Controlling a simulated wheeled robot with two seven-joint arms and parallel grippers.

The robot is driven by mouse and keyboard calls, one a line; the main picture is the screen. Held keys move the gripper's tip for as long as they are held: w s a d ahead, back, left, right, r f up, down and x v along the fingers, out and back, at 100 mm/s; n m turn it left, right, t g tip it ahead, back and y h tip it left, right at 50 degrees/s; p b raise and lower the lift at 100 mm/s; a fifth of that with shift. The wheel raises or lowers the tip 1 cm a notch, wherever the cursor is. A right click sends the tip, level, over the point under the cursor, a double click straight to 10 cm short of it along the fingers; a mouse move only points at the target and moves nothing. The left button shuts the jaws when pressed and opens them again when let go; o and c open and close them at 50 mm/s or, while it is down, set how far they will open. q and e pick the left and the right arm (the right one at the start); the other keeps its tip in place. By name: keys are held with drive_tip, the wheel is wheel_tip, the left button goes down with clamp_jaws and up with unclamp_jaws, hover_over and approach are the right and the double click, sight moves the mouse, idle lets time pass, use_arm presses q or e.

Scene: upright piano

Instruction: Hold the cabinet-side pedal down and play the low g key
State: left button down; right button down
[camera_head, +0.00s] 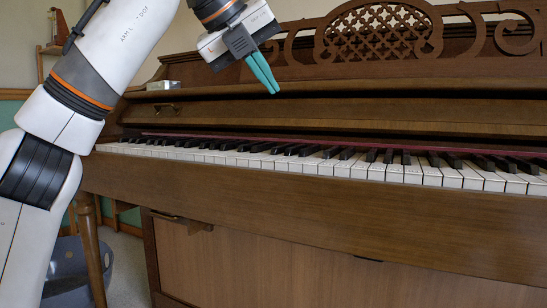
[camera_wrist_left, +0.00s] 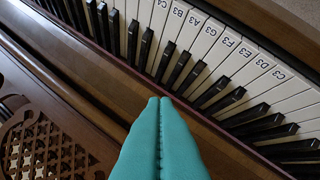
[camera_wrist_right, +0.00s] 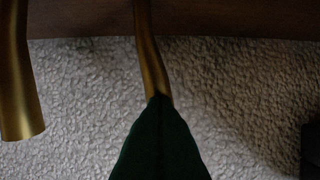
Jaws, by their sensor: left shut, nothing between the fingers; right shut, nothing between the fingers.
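The white keys (camera_head: 290,163) run across the upright piano (camera_head: 300,195). In the left wrist view several bear labels from C4 to C3, and the key marked G3 (camera_wrist_left: 208,34) is among them. My left gripper (camera_head: 275,88), with teal fingers, is shut and empty above the keyboard, apart from the keys. Its closed fingertips (camera_wrist_left: 159,100) show near the back of the black keys. In the right wrist view, my right gripper (camera_wrist_right: 158,98) is shut, its dark green tips overlapping the end of a brass pedal (camera_wrist_right: 147,45); contact is unclear. Another brass pedal (camera_wrist_right: 18,80) is at left.
Pale carpet (camera_wrist_right: 80,110) lies beneath the pedals. A dark block (camera_wrist_right: 311,150) is at the right edge of that view. A small shiny box (camera_head: 163,85) sits on the piano's left end. A grey bin (camera_head: 75,265) stands at lower left. The air above the right-hand keys is free.

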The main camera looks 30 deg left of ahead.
drive_tip(key=shift+s+d+f, duration=0.1)
drive_tip(key=shift+s+f, duration=0.05)
drive_tip(key=shift+f, duration=0.1)
use_arm(q)
approach(277, 157)
drive_tip(key=shift+w+d+f, duration=0.25)
drive_tip(key=shift+w+f, duration=0.2)
drive_tip(key=shift+w, duration=0.35)
drive_tip(key=shift+w+d+f, duration=0.2)
drive_tip(key=shift+w+f, duration=0.3)
drive_tip(key=shift+w, duration=0.3)
drive_tip(key=shift+w+d+f, duration=0.25)
drive_tip(key=shift+w+f, duration=0.2)
drive_tip(key=shift+w, duration=0.4)
drive_tip(key=shift+f, duration=0.45)
drive_tip(key=shift+f, duration=0.6)
idle(0.7)
idle(0.4)
drive_tip(key=shift+r, duration=1.05)
drive_tip(key=shift+r, duration=0.1)
